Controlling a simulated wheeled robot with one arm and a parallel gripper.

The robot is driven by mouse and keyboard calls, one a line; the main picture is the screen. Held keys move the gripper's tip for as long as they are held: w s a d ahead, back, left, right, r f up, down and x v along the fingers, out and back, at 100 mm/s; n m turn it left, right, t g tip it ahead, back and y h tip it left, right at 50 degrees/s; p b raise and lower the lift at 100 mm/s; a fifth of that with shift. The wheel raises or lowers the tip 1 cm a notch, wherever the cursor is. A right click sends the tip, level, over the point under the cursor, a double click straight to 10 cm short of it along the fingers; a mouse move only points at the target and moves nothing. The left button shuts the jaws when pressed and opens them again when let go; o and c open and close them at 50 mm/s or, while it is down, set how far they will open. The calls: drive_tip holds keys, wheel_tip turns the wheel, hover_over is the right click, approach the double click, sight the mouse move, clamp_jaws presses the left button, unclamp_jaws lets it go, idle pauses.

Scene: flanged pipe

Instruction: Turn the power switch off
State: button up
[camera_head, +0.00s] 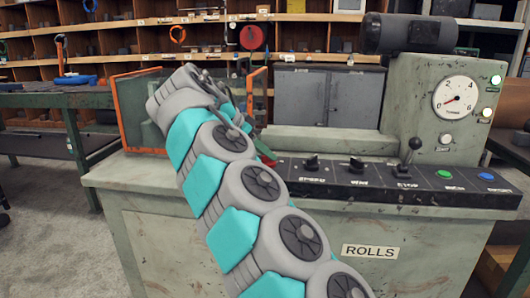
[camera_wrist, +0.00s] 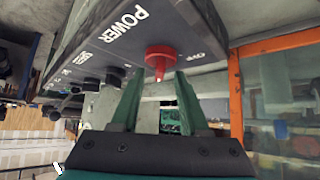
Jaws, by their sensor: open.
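The power switch is a red knob (camera_wrist: 160,59) on the dark control panel, with "POWER" lettering beside it in the wrist view. A small label, hard to read, sits to its right. In the head view a bit of the red switch (camera_head: 266,158) shows at the panel's left end, mostly hidden by my arm. My gripper (camera_wrist: 161,76) is open, with its green fingers pointing at the knob. The knob's narrow end lies near the gap between the fingertips. I cannot tell whether either finger touches it. In the head view the gripper is largely hidden behind my arm.
The panel (camera_head: 404,184) also carries several black switches, a lever (camera_head: 412,149), a green button (camera_head: 444,174) and a blue button (camera_head: 486,176). A gauge (camera_head: 456,97) is on the right housing. An orange-framed guard (camera_wrist: 237,105) stands close to the right of my gripper.

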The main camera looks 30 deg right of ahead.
drive_tip(key=shift+d+f, duration=0.25)
drive_tip(key=shift+d, duration=0.05)
clamp_jaws()
idle(0.3)
